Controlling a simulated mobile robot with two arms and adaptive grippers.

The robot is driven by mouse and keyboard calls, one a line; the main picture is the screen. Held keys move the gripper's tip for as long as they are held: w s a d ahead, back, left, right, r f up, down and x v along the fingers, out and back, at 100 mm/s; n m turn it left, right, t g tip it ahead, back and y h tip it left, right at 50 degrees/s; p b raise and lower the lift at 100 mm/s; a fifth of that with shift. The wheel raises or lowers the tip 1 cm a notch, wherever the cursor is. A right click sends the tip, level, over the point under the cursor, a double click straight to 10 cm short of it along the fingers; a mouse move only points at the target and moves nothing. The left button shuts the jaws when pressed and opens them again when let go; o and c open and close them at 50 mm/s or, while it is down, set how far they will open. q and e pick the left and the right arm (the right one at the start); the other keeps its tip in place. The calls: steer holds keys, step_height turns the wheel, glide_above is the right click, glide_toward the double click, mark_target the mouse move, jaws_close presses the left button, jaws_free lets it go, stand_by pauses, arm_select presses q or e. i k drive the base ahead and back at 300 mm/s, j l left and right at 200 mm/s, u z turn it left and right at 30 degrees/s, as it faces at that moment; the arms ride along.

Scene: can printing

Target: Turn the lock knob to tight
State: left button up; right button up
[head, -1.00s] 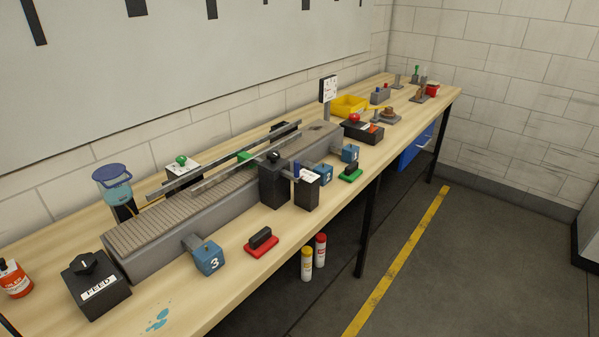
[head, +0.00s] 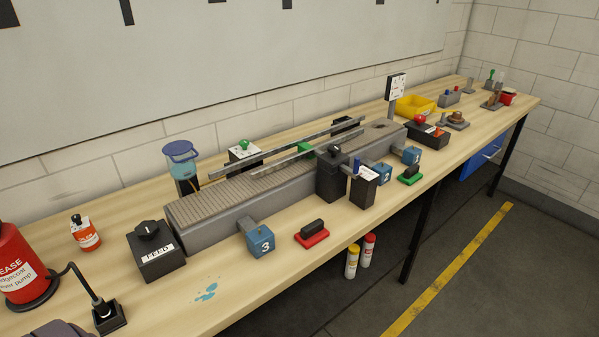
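No knob here carries a readable lock or tight label, so I cannot tell which is the lock knob. A black knob (head: 147,229) sits on the black box marked FEED (head: 158,259) at the near end of the conveyor. Another dark knob (head: 335,152) tops a tall black box (head: 331,180) at the conveyor's front side. Beside it stands a lower black box (head: 363,192) with a white label and a blue upright piece (head: 357,165). Blue numbered blocks, one marked 3 (head: 260,241), sit along the conveyor's front.
The grey conveyor (head: 215,229) runs along the wooden bench (head: 240,293). A red grease pump (head: 17,266) and a red-orange bottle (head: 85,234) stand at the left. A red-based block (head: 312,236) sits near the front edge. Floor beyond the yellow line (head: 450,271) is clear.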

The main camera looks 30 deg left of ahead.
mark_target(334, 149)
steer(key=i+l, duration=0.1)
steer(key=i, duration=0.35)
steer(key=i+l+u, duration=0.1)
steer(key=i, duration=0.35)
